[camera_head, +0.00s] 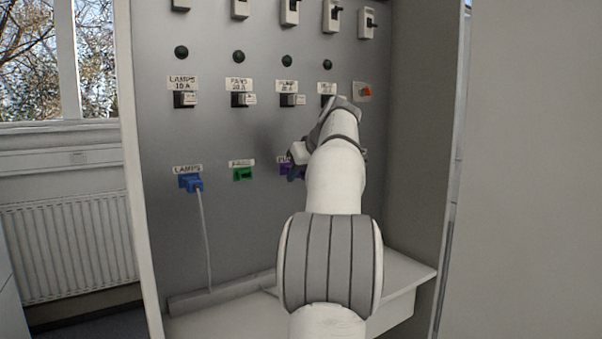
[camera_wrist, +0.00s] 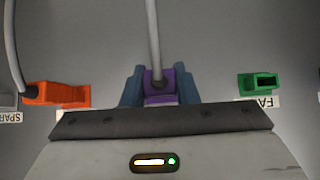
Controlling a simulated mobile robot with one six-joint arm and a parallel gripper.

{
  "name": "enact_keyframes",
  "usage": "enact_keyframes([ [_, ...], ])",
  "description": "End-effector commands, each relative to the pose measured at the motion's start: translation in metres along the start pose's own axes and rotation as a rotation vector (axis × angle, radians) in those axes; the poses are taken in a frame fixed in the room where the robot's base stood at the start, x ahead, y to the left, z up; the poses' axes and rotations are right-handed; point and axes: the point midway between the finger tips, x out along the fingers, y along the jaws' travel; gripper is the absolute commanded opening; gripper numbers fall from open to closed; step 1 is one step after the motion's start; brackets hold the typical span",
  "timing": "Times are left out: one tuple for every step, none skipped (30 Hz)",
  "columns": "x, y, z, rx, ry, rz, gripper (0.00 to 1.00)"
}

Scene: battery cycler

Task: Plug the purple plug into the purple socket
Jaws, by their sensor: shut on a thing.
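The purple plug (camera_wrist: 158,78) is between the two blue fingertips of my gripper (camera_wrist: 160,88) in the wrist view, with its grey cable running up the picture. My gripper is shut on it. In the head view my gripper (camera_head: 294,164) is at the panel in the lower row of sockets, right of the green one. A bit of purple (camera_head: 284,170) shows beside the fingers there, under a partly covered label. The purple socket is mostly hidden by my gripper and the plug. I cannot tell whether the plug is seated in it.
A blue plug (camera_head: 191,182) sits in the lamps socket, its cable hanging down. The green socket (camera_wrist: 262,82) is empty. An orange plug (camera_wrist: 45,94) with a cable is on the other side. Switches fill the panel (camera_head: 222,140) above; a ledge (camera_head: 405,272) lies below.

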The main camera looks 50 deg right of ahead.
Motion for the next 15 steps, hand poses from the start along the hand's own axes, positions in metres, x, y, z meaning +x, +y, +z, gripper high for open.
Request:
enact_keyframes([
  [0.0003,-0.0001,-0.0011,0.0,0.0,0.0,0.14],
  [0.0006,-0.0001,-0.0015,0.0,0.0,0.0,0.14],
  [0.0011,-0.0001,-0.0019,0.0,0.0,0.0,0.14],
  [0.0015,-0.0001,-0.0022,0.0,0.0,0.0,0.14],
  [0.0018,-0.0002,-0.0025,0.0,0.0,0.0,0.14],
  [0.0022,-0.0001,-0.0023,0.0,0.001,0.0,0.14],
  [0.0022,-0.0001,-0.0022,0.0,0.001,0.0,0.14],
  [0.0022,-0.0001,-0.0021,0.0,0.001,0.0,0.14],
  [0.0021,-0.0001,-0.0021,0.0,0.001,0.0,0.14],
  [0.002,-0.0001,-0.002,0.0,0.0,0.0,0.14],
  [0.002,0.0,-0.002,0.0,0.0,0.0,0.29],
  [0.0019,0.0,-0.002,0.0,0.0,0.0,0.33],
  [0.0019,0.0,-0.002,0.0,0.0,0.0,0.35],
  [0.0019,0.0,-0.002,0.0,0.0,0.0,0.38],
  [0.0019,0.0,-0.002,0.0,0.0,0.0,0.41],
])
